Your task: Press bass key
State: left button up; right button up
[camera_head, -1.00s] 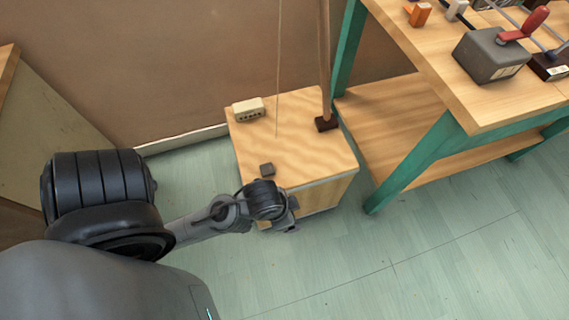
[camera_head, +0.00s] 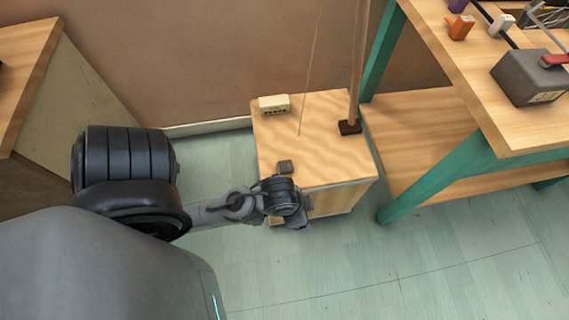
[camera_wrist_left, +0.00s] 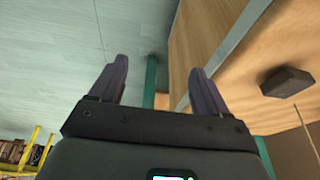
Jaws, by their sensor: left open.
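A low wooden box (camera_head: 318,148) with a string and an upright pole stands on the floor in the head view. A small dark grey block (camera_head: 285,167) sits on its top near the front left edge; it looks like the bass key, and the wrist view shows a dark block (camera_wrist_left: 288,82) at the right. My left gripper (camera_head: 298,222) is at the box's front left side, just in front of the block. In the wrist view its two fingers (camera_wrist_left: 159,69) are open and empty, with the box to their right. I cannot tell whether it touches the box. My right gripper is not in view.
A cream box with dark dots (camera_head: 274,105) and the pole's dark foot (camera_head: 350,127) are on the box top. A green-legged workbench (camera_head: 478,160) stands close at the right, carrying a grey metal block (camera_head: 528,77). Green floor (camera_head: 300,270) is free in front.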

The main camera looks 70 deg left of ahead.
pick_arm(q)
jog(key=c, duration=0.9)
grip_shut()
jog(key=shift+a, duration=0.1)
dwell(0.5)
